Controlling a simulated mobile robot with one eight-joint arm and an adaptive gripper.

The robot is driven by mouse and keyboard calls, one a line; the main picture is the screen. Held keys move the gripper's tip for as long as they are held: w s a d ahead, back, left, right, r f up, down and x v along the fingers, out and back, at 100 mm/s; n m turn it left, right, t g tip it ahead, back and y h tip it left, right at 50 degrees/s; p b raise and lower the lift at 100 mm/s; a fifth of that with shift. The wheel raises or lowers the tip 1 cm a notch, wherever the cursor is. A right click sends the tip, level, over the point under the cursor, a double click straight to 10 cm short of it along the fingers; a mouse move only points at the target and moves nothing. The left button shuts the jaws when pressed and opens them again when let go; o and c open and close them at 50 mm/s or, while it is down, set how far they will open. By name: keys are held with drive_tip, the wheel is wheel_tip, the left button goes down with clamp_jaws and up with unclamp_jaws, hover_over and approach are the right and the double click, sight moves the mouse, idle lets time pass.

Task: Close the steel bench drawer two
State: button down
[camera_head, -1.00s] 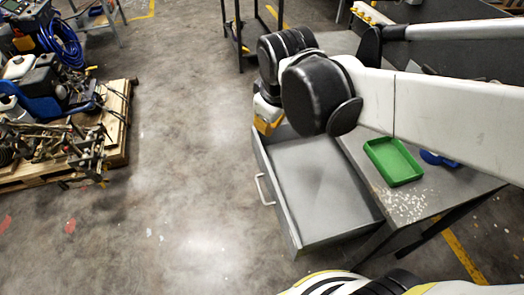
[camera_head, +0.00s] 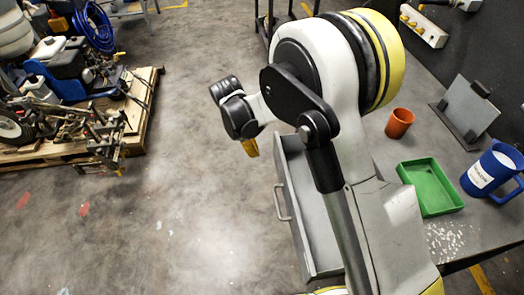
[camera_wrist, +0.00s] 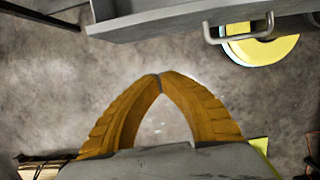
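The steel bench drawer (camera_head: 312,217) stands pulled out from the bench, its right part hidden behind my arm in the head view. Its bar handle (camera_head: 281,203) is on the front, facing left. In the wrist view the drawer front (camera_wrist: 165,22) crosses the top, with the handle (camera_wrist: 240,38) at upper right. My gripper (camera_wrist: 160,78) has its orange fingertips together, with nothing between them. It is apart from the drawer, with bare floor beyond it. In the head view a little of my gripper (camera_head: 250,148) shows near the drawer's far front corner.
The bench top (camera_head: 450,235) holds a green tray (camera_head: 430,187), an orange cup (camera_head: 399,123), a blue mug (camera_head: 490,172) and a grey plate on a stand (camera_head: 468,108). A loaded pallet (camera_head: 138,110) lies at left. Floor before the drawer is clear.

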drive_tip(key=w+d+f+b, duration=0.1)
drive_tip(key=d+f+b, duration=0.3)
drive_tip(key=d+f, duration=0.2)
drive_tip(key=shift+w+f+b, duration=0.15)
drive_tip(key=shift+f+b, duration=0.2)
drive_tip(key=shift+f, duration=0.6)
